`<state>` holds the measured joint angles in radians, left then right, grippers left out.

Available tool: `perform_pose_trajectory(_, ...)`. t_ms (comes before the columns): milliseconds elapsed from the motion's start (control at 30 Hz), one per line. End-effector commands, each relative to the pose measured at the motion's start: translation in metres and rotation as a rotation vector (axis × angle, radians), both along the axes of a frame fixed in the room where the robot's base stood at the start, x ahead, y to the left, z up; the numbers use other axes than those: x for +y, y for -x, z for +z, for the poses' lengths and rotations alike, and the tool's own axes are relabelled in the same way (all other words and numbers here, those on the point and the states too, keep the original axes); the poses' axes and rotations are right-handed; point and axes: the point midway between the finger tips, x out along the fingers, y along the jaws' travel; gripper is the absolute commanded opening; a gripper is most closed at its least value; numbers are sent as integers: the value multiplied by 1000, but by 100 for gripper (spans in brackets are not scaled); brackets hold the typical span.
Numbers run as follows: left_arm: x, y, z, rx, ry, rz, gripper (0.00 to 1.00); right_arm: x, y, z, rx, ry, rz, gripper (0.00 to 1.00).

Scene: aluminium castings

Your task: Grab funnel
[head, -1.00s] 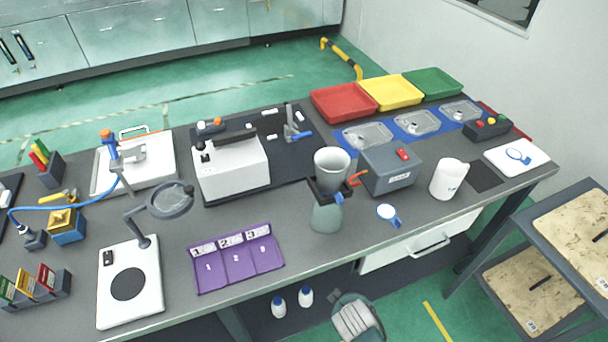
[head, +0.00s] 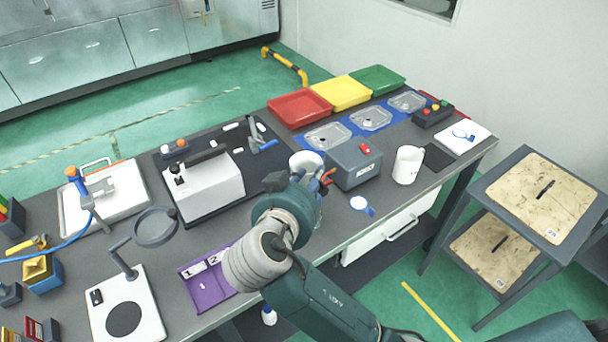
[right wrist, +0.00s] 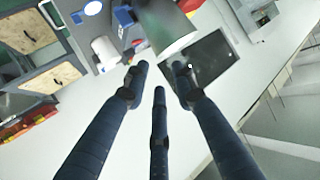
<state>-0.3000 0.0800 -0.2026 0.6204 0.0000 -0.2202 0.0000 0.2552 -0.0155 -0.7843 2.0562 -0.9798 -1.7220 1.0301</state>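The funnel (head: 305,160) is a pale grey, wide-mouthed piece on the bench. In the head view only its upper rim shows; my right arm hides the rest. In the right wrist view a large grey-green rounded body (right wrist: 165,28), which looks like the funnel or its stand, lies just beyond the fingertips. My right gripper (right wrist: 160,80) has its three dark fingers spread, with nothing between them. In the head view it is mostly hidden behind my wrist. Whether a finger touches the funnel cannot be told. My left gripper is in no view.
A grey box with a red switch (head: 355,167) stands close right of the funnel. A white machine (head: 207,185) and a purple tray (head: 205,290) are to the left. Red, yellow and green trays line the back.

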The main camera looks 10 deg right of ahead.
Motion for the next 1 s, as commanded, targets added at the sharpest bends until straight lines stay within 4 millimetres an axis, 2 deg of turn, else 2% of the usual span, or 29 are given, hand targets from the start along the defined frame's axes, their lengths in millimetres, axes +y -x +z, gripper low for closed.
perform_pose_trajectory(100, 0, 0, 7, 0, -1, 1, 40, -8, -13, -4, 1, 4, 0, 26)
perform_pose_trajectory(233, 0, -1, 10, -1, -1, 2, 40, -12, -19, -8, 2, 3, 2, 26)
perform_pose_trajectory(367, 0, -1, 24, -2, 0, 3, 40, -21, -32, -10, 2, 6, 0, 26)
perform_pose_trajectory(467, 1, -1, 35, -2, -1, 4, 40, -29, -44, -16, 3, 7, 1, 26)
perform_pose_trajectory(600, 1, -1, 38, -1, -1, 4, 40, -34, -56, -26, 3, 3, 3, 26)
perform_pose_trajectory(867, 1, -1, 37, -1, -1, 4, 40, -36, -59, -30, 3, -1, 3, 26)
perform_pose_trajectory(900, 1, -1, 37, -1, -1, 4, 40, -35, -59, -30, 3, -1, 3, 22)
perform_pose_trajectory(1000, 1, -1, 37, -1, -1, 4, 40, -35, -59, -30, 3, 0, 3, 2)
